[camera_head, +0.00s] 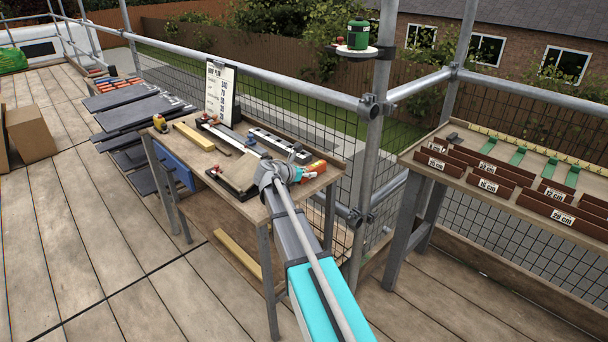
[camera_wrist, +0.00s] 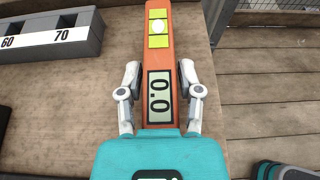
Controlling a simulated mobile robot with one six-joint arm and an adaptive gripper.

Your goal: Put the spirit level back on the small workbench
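The spirit level (camera_wrist: 158,55) is an orange bar with yellow vial windows and a display reading 0.0. In the wrist view it runs up the middle, over the wooden top of the small workbench (camera_wrist: 60,110). In the head view its orange end (camera_head: 317,166) shows at the right end of the workbench (camera_head: 331,173), beside my gripper (camera_head: 290,173). In the wrist view the fingers of my gripper (camera_wrist: 160,75) stand on either side of the level, with a narrow gap at each side. The level's near end is hidden behind my gripper.
A grey marked rail (camera_wrist: 55,40) lies left of the level. The workbench also bears a plan board (camera_head: 220,92), a yellow tape measure (camera_head: 160,123) and a wood strip (camera_head: 193,136). Scaffold poles (camera_head: 372,130) stand just behind its right end. A side table (camera_head: 455,175) holds labelled brown strips.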

